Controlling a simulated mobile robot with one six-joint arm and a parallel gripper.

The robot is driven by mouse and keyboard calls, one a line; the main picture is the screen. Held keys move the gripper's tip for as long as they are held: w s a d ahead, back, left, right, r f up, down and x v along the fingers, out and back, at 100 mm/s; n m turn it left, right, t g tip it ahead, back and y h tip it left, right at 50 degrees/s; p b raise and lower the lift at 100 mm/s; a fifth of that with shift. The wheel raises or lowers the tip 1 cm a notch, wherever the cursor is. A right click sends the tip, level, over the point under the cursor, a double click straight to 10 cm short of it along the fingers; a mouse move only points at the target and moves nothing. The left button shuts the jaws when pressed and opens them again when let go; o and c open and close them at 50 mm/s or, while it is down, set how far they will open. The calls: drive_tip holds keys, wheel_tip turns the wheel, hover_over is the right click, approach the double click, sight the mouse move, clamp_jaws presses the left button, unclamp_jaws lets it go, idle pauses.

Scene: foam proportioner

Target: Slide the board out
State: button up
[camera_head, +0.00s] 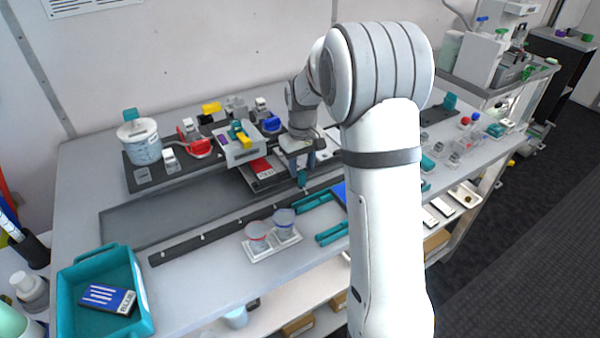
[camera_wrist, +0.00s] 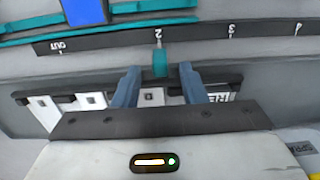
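The board (camera_head: 265,186) is a dark flat slide with pale labels, lying partly under a white and grey block on the bench. A red piece (camera_head: 262,168) shows on it in the head view. In the wrist view the board (camera_wrist: 66,107) is a dark strip with white panels, partly hidden by my gripper. A teal upright tab (camera_wrist: 160,60) stands at its edge, also visible in the head view (camera_head: 302,178). My gripper (camera_wrist: 160,72) is open, its two blue fingers on either side of the tab with gaps. It points down at the board's right end in the head view (camera_head: 305,160).
A dark rail (camera_head: 205,240) with marks, including OUT, 2 and 3 (camera_wrist: 195,35), runs in front of the board. Two cups (camera_head: 284,222) stand before it. A teal bin (camera_head: 70,305) is at front left. The dark track (camera_head: 150,220) to the left is clear.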

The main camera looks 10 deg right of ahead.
sight(302, 172)
drive_tip(key=shift+f, duration=1.6)
drive_tip(key=shift+c, duration=0.2)
clamp_jaws()
